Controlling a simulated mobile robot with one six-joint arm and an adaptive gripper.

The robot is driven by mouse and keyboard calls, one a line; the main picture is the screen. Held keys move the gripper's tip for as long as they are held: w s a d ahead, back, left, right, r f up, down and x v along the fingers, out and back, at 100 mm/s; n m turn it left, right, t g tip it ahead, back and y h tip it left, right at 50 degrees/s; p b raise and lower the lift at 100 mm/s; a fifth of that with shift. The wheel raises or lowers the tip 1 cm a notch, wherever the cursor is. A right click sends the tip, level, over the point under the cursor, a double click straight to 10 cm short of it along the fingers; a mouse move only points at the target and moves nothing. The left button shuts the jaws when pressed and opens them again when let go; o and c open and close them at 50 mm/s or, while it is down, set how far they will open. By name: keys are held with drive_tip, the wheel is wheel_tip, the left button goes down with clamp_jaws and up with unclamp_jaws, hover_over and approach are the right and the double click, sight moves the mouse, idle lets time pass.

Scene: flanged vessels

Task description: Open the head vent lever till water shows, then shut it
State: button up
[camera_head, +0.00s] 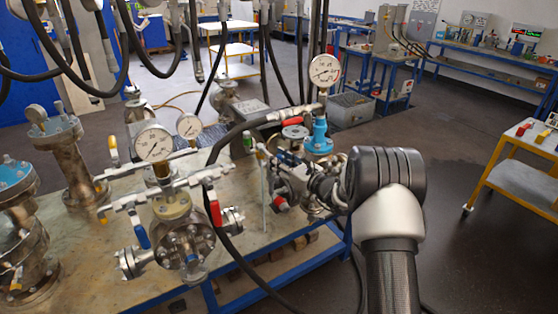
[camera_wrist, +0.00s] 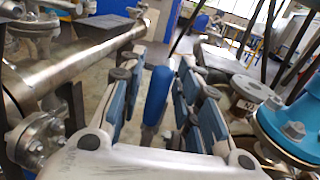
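My gripper (camera_head: 272,163) is over the middle of the bench, left of the blue-topped fitting (camera_head: 319,137) with a gauge. In the wrist view my gripper (camera_wrist: 157,92) has its blue-padded fingers apart, either side of an upright blue lever handle (camera_wrist: 157,96). Gaps show beside the handle; I see no firm grip. The lever's pivot is hidden behind the gripper body. A red lever (camera_head: 292,122) lies by the blue fitting. The left vessel (camera_head: 183,240) carries a red lever (camera_head: 214,208) and a blue lever (camera_head: 141,235). Which lever is the head vent I cannot tell. I see no water jet.
A steel pipe (camera_wrist: 75,65) runs along the left of the wrist view. A blue flange (camera_wrist: 290,135) is close on the right. Gauges (camera_head: 153,143) and hanging black hoses (camera_head: 265,60) crowd the bench. A yellow trolley (camera_head: 520,165) stands at right.

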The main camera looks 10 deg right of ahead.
clamp_jaws()
